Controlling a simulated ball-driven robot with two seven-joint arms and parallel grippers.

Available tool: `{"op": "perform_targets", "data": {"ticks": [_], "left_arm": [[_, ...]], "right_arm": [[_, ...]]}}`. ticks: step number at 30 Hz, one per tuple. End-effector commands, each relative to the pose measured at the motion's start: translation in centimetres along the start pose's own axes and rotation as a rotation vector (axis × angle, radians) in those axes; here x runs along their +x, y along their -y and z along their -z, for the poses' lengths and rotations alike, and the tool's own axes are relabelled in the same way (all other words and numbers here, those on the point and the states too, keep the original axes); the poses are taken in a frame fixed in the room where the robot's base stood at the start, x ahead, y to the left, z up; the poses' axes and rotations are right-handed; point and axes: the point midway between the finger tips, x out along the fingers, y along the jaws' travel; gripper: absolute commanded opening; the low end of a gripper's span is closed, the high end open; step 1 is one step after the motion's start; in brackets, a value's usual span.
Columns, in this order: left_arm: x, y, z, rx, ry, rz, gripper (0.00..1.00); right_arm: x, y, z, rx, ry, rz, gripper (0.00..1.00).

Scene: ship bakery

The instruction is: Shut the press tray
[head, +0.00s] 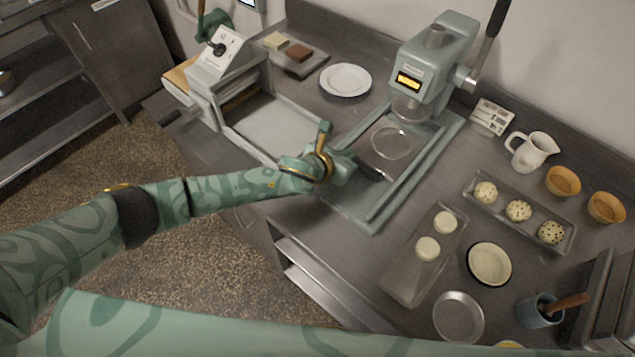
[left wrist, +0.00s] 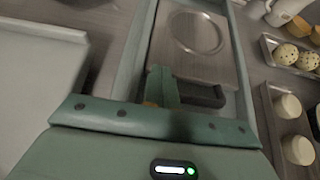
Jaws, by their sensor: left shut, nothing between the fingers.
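The press (head: 432,62) is a pale green machine with a dark lever, standing at the back of the steel counter. Its press tray (head: 376,163), a grey plate with a round recess, lies between two green rails and sticks out in front of the press head. My left gripper (head: 352,170) is shut and empty, at the tray's front edge. In the left wrist view the press tray (left wrist: 180,62) lies just beyond my left gripper's fingers (left wrist: 162,88), beside a dark front part. I cannot tell whether they touch. My right gripper is out of view.
A boxy machine (head: 228,60) with a pale bed (head: 275,125) stands to the left. A white plate (head: 345,80) lies behind. To the right are a tray of speckled buns (head: 490,215), a board with two pale rounds (head: 405,270), a jug (head: 530,152) and bowls.

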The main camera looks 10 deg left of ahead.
Motion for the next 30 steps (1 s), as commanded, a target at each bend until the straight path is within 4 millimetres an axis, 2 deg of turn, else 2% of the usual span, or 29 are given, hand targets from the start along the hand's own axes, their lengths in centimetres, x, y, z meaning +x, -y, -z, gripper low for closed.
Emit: {"op": "perform_targets", "data": {"ticks": [3, 10, 16, 30], "left_arm": [[2.5, 0.1, -1.1, 0.002, 0.001, 0.000, 0.00], [5.1, 0.0, -2.6, 0.001, -0.001, -0.001, 0.00], [5.7, 0.0, -3.1, -0.002, -0.001, 0.000, 0.00], [5.2, -0.3, -3.0, -0.001, -0.002, -0.002, 0.00]], "right_arm": [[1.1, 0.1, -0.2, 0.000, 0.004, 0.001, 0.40], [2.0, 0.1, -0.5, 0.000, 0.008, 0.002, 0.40], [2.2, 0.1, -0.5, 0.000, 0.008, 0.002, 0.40], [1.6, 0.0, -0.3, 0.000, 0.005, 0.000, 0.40]]}}
